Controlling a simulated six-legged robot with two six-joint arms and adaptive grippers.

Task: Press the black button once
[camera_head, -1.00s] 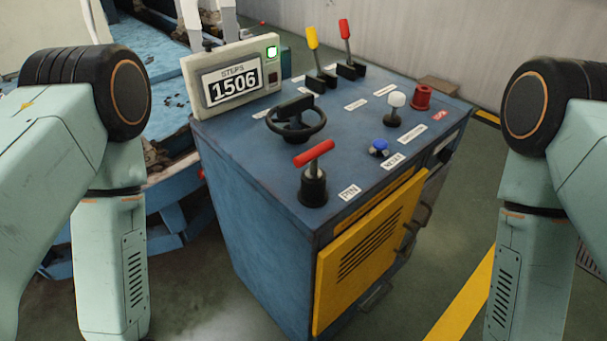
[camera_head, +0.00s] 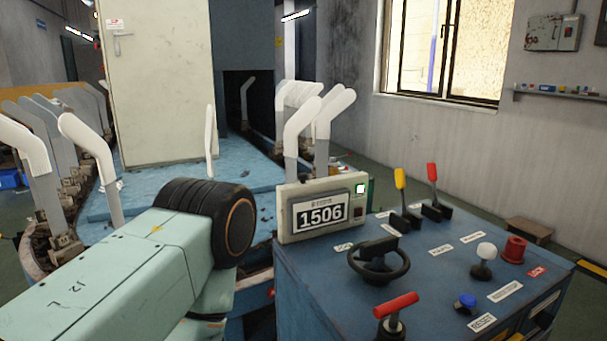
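A pale display box (camera_head: 322,207) reading 1506 stands at the back left corner of the blue console (camera_head: 325,290). Nothing touches either button. My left arm comes in from the left, its dark wheel-like joint left of the display box. Its gripper is out of view. My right arm and gripper are out of view.
The console carries a black handwheel (camera_head: 379,261), a red T-handle (camera_head: 395,307), yellow (camera_head: 400,182) and red (camera_head: 433,178) levers, a white knob (camera_head: 485,256), a red knob (camera_head: 514,249) and a blue button (camera_head: 466,301). White sock forms (camera_head: 305,130) rise behind the display.

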